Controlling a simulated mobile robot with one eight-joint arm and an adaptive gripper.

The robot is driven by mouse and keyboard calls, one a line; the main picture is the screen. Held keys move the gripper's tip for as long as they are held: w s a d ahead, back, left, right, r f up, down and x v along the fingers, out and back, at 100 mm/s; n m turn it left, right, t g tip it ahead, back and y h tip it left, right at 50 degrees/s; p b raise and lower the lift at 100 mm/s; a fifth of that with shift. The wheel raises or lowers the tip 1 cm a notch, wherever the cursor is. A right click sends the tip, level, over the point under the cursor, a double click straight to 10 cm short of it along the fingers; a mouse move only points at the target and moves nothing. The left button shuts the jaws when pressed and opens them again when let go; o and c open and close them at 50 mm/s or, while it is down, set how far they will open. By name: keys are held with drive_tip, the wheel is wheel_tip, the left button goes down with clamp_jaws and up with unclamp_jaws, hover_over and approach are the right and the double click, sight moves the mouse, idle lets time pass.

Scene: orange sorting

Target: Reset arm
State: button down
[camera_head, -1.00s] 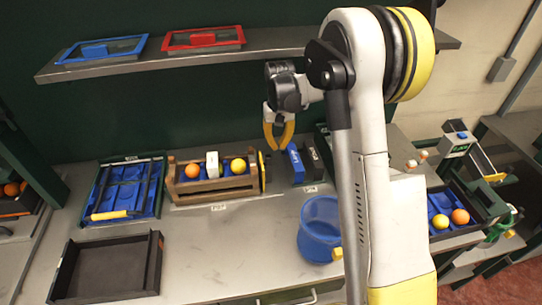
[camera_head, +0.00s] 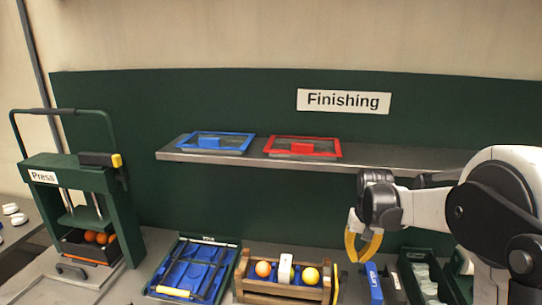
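My gripper (camera_head: 363,246) has yellow fingers and hangs at the right of the view, below the shelf and above the bench. Its fingers curve apart in the middle and come close at the lower tips, and I see nothing between them. Whether the tips touch is too small to tell. A blue item (camera_head: 373,284) with white lettering stands just below and right of the fingers. My white arm comes in from the right edge and hides part of the bench there.
A wooden crate (camera_head: 281,292) holds an orange ball, a white item and a yellow ball. A blue tray (camera_head: 192,272) is left of it. The green press (camera_head: 82,205) stands further left. The shelf (camera_head: 190,157) carries blue (camera_head: 213,142) and red (camera_head: 302,147) framed lids.

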drive_tip(key=s+a+r+n+t+b, duration=0.1)
drive_tip(key=s+a+t+b, duration=0.2)
drive_tip(key=s, duration=0.6)
drive_tip(key=s+a+r+t+b, duration=0.1)
drive_tip(key=s+a+b, duration=0.35)
drive_tip(key=s, duration=0.35)
drive_tip(key=s+f+n+t+b, duration=0.1)
drive_tip(key=s+f+b, duration=0.3)
drive_tip(key=s, duration=0.4)
drive_tip(key=shift+a+f+t, duration=0.45)
drive_tip(key=shift+f+t, duration=0.25)
drive_tip(key=shift+f, duration=0.2)
